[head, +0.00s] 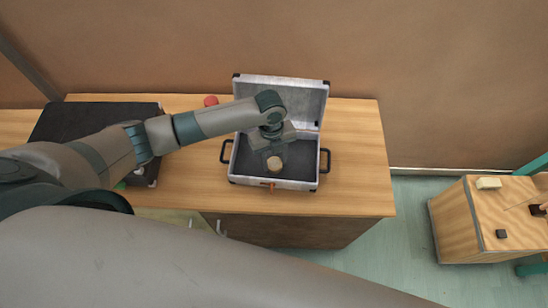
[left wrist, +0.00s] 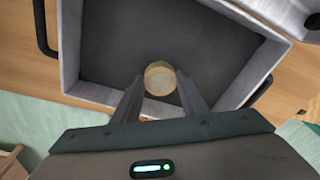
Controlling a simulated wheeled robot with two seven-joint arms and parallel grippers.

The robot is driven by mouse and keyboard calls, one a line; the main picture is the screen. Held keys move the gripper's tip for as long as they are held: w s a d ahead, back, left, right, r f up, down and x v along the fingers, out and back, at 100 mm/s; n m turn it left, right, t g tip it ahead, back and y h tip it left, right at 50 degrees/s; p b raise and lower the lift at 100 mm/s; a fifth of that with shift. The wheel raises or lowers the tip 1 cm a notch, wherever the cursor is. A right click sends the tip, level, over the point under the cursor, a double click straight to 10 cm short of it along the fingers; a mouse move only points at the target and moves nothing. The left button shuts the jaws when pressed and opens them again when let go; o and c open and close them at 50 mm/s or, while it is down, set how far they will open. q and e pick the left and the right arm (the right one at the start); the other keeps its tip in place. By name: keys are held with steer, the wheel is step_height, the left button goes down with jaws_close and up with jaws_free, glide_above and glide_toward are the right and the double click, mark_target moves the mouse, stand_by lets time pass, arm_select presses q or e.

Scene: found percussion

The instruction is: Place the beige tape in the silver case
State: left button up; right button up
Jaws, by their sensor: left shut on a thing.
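The silver case (head: 238,178) stands open on the wooden table, its lid raised at the back and its inside dark grey. In the left wrist view the case's pale rim (left wrist: 69,50) frames the dark floor. The beige tape (head: 274,163), a small round roll, is over the case's inside. My left gripper (head: 273,157) is shut on the tape, which shows between its fingertips in the left wrist view (left wrist: 160,78). I cannot tell how far the tape is above the case floor. My right gripper is not in view.
A black case or box (head: 80,118) lies on the table at the left, partly behind my left arm. A red object (head: 210,101) stands behind the arm, left of the silver case. A wooden box (head: 470,225) with small items is at the far right. The table's right end is clear.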

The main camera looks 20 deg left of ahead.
mark_target(273, 159)
arm_select(q)
steer(key=shift+f, duration=0.2)
steer(key=o, duration=1)
steer(key=shift+r, duration=0.15)
steer(key=shift+w+a+r+b, duration=0.2)
steer(key=shift+r+b, duration=0.25)
steer(key=shift+r, duration=1.55)
steer(key=shift+w+a+r+b, duration=0.2)
steer(key=shift+r+b, duration=0.25)
steer(key=shift+r, duration=1.55)
steer(key=shift+w+a+r+b, duration=0.15)
steer(key=shift+r+b, duration=0.3)
steer(key=shift+r, duration=1.55)
